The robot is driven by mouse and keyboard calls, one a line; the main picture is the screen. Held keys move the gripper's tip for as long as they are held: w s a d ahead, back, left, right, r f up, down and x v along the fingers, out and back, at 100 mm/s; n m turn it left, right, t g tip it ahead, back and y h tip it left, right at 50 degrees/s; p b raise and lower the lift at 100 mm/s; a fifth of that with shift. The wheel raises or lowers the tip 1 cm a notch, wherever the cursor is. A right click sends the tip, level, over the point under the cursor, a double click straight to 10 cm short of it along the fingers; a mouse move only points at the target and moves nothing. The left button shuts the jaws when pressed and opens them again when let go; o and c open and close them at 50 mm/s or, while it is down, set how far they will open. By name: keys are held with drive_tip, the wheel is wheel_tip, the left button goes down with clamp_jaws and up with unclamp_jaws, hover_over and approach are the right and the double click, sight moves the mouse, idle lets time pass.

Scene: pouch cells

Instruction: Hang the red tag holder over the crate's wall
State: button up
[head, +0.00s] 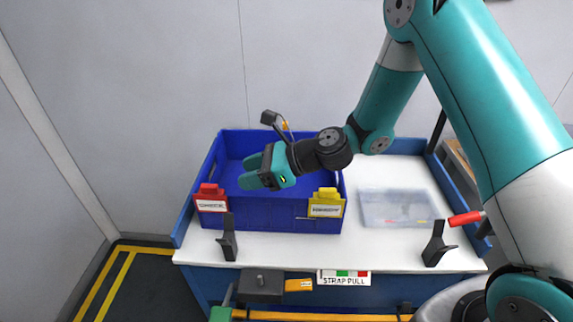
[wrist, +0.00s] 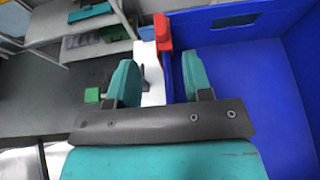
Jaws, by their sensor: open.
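The crate (head: 270,218) is blue and open-topped and stands on the white bench top; its wall and floor also show in the wrist view (wrist: 235,80). The red tag holder (head: 209,192) sits over the left end of the crate's front wall, with its white label facing out. It also shows in the wrist view (wrist: 162,32), on top of the wall, beyond my fingertips. My gripper (head: 250,171) is open and empty, above the crate and apart from the red holder. In the wrist view my fingers (wrist: 158,62) stand on either side of the wall's line.
A yellow tag holder (head: 326,203) hangs on the right part of the front wall. A clear tray (head: 398,208) lies right of the crate. Two black brackets (head: 229,242) (head: 437,246) stand near the bench's front edge. A red-handled object (head: 465,218) is at the right.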

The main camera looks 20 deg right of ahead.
drive_tip(key=v, duration=0.8)
drive_tip(key=shift+d+b, duration=0.15)
drive_tip(key=shift+b, duration=0.15)
drive_tip(key=shift+s+r, duration=0.15)
drive_tip(key=s+a+r+n+g+h, duration=0.2)
drive_tip(key=s+r+n, duration=0.1)
drive_tip(key=s+n, duration=0.4)
drive_tip(key=s+a+r+n+g+h, duration=0.2)
drive_tip(key=s+r+n, duration=0.25)
drive_tip(key=n, duration=0.45)
drive_tip(key=s+d+r+n+h, duration=0.1)
drive_tip(key=s+d+n+h, duration=0.1)
drive_tip(key=s+n, duration=0.3)
drive_tip(key=s+d+r+n+h, duration=0.1)
drive_tip(key=s+r+n+h, duration=0.1)
drive_tip(key=s+n, duration=0.4)
drive_tip(key=shift+d+n+g+h, duration=0.3)
drive_tip(key=shift+d+n, duration=0.1)
drive_tip(key=shift+n, duration=0.7)
